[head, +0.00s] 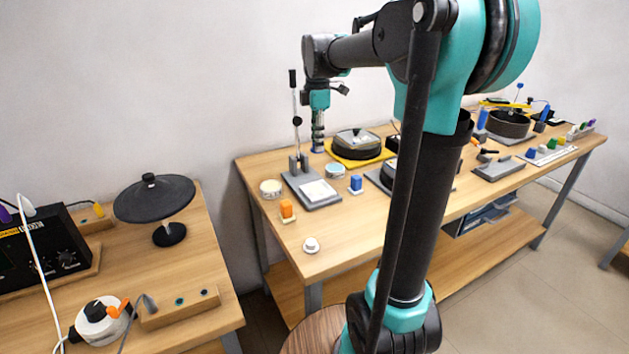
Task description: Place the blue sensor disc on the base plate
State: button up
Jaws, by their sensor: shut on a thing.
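A small round disc with a pale top and a light blue rim (335,171) lies on the right-hand workbench; it looks like the blue sensor disc. A grey base plate (325,203) with a white square pad and an upright black-handled lever stands just left of it and nearer. My gripper (317,149) points down at the back of this bench, beyond the disc and apart from it in the picture. Its jaws are small and dark with a bluish tint. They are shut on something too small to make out.
Near the plate are a cream-rimmed disc (270,188), an orange block (287,208), a blue block (356,183) and a white knob (311,245). A lidded black pan (357,143) sits on a yellow mat to the right. My arm hides the bench's middle.

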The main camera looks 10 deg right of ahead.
aim_at(317, 189)
notch_tip(317, 189, down, 14)
jog(key=shift+r, duration=0.2)
jog(key=shift+f, duration=0.15)
jog(key=o, duration=0.9)
jog(key=shift+o, duration=0.2)
notch_tip(317, 189, up, 12)
jog(key=shift+r, duration=0.2)
